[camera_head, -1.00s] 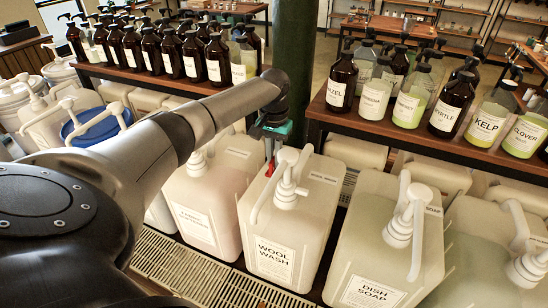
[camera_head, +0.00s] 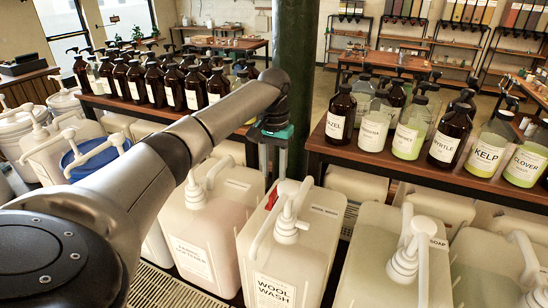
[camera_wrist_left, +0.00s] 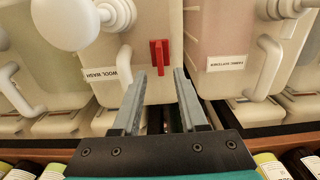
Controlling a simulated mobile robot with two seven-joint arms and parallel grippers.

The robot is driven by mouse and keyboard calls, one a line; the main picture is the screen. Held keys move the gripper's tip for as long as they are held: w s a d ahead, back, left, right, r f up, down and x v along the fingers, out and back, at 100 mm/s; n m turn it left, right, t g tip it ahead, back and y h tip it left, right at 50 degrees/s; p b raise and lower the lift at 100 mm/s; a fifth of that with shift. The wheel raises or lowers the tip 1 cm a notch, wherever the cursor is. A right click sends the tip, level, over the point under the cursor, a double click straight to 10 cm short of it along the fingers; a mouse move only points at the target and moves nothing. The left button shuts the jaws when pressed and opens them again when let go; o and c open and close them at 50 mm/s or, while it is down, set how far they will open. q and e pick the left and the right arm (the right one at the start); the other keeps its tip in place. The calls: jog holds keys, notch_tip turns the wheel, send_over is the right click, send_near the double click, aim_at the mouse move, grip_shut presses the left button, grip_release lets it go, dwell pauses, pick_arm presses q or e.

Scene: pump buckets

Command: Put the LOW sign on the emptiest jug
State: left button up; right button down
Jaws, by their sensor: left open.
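A small red sign (camera_head: 272,198), its lettering unreadable, is on the top of the WOOL WASH jug (camera_head: 262,255), behind its white pump. In the left wrist view the red sign (camera_wrist_left: 160,55) is just beyond the fingertips. My left gripper (camera_head: 272,176) is open and empty above the jug's back edge, and its fingers also show in the left wrist view (camera_wrist_left: 158,78), apart from the sign. The pinkish FABRIC SOFTENER jug (camera_head: 200,240) stands left of it and the soap jug (camera_head: 365,260) right. Fill levels are hard to tell. My right gripper is not in view.
More pale pump jugs stand in the row, with one (camera_head: 490,275) at the right. A wooden shelf (camera_head: 400,170) behind holds labelled bottles. A dark green post (camera_head: 293,70) rises behind my gripper. A blue-topped bucket (camera_head: 95,155) is at left.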

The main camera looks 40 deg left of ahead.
aim_at(274, 191)
pick_arm(q)
jog(key=shift+r, duration=2.4)
